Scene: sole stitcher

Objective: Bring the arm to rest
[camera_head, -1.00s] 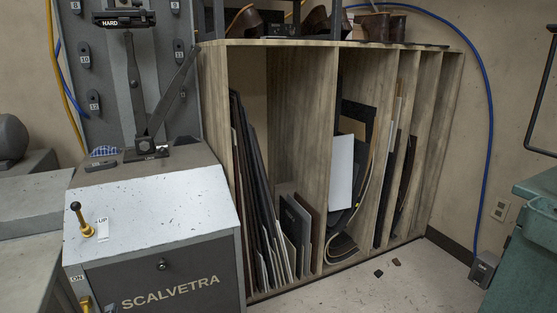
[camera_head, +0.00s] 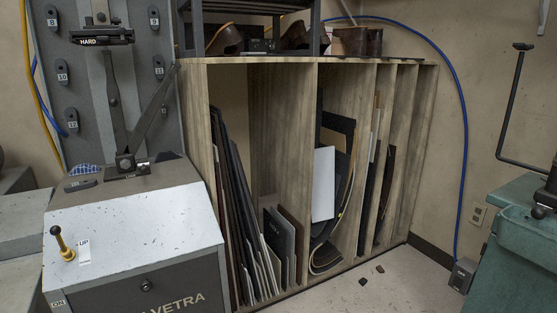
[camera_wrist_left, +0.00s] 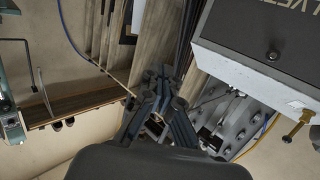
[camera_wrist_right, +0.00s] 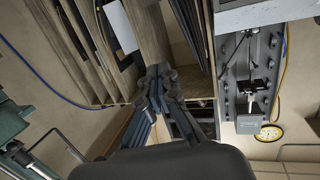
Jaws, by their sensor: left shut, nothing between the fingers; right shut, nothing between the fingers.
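My left gripper (camera_wrist_left: 160,88) shows in the left wrist view with its fingers together and nothing between them. My right gripper (camera_wrist_right: 158,80) shows in the right wrist view, also closed and empty. Neither gripper nor arm is in the head view. Both wrist views are turned over, with the grey stitcher (camera_head: 130,235) at their right side. Both grippers appear apart from the machine and the shelf, though exact distances cannot be told.
A wooden rack (camera_head: 283,130) with upright sheets stands beside the machine. A brass lever (camera_head: 62,243) sticks up from the machine's sloped top. Boots (camera_head: 222,38) stand above the rack. Some floor (camera_head: 345,292) is clear.

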